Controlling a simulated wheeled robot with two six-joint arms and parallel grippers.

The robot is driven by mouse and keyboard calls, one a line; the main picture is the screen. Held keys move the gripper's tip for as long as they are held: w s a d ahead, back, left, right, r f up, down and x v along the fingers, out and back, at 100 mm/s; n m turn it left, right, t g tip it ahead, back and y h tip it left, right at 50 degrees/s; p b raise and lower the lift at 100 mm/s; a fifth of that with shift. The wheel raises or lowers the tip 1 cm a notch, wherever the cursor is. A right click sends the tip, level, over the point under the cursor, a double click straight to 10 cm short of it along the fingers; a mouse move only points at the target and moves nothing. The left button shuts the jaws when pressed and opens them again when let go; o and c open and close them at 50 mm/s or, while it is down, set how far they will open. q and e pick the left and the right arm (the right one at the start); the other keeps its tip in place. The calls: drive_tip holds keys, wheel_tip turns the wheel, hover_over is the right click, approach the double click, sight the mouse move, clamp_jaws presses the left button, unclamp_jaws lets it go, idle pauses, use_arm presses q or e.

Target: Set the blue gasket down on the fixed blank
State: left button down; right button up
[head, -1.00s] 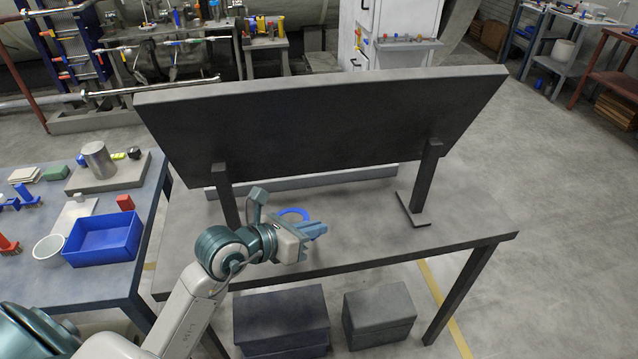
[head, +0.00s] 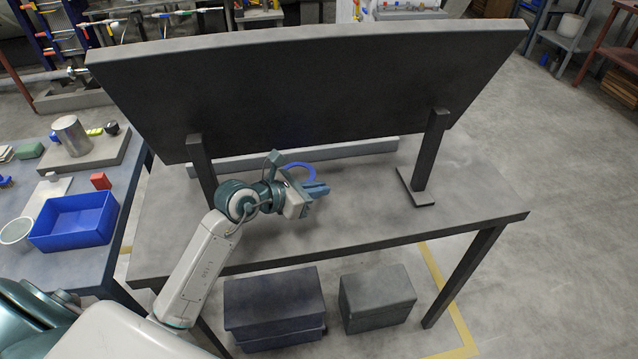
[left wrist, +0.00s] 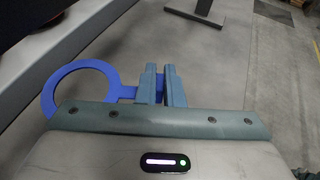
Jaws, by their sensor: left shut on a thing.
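My left gripper (head: 318,190) is shut on the blue gasket (head: 302,165) above the grey table, in front of the large dark panel. In the left wrist view the gasket (left wrist: 50,96) is a flat ring with a tab, and the tab is between the fingers of the gripper (left wrist: 160,72). The ring sticks out to the left of the fingers and its middle is empty. I cannot make out the fixed blank in either view. My right gripper is not in view.
The tilted dark panel (head: 310,90) stands on posts on the grey table (head: 370,215) and hides what is behind it. The table's right front is clear. Two boxes, one dark (head: 274,300) and one grey (head: 378,297), stand underneath. A blue bin (head: 75,220) is on the left table.

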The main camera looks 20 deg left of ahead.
sight(302, 176)
use_arm(q)
drive_tip(key=w, duration=0.2)
drive_tip(key=w+a, duration=0.1)
drive_tip(key=shift+w+f+p, duration=0.3)
drive_tip(key=shift+w, duration=0.1)
drive_tip(key=shift+s+d+f+p, duration=0.15)
drive_tip(key=shift+f+p, duration=0.15)
drive_tip(key=shift+f, duration=1.35)
drive_tip(key=shift+f, duration=0.2)
drive_tip(key=c, duration=1.6)
unclamp_jaws()
drive_tip(key=shift+o, duration=0.2)
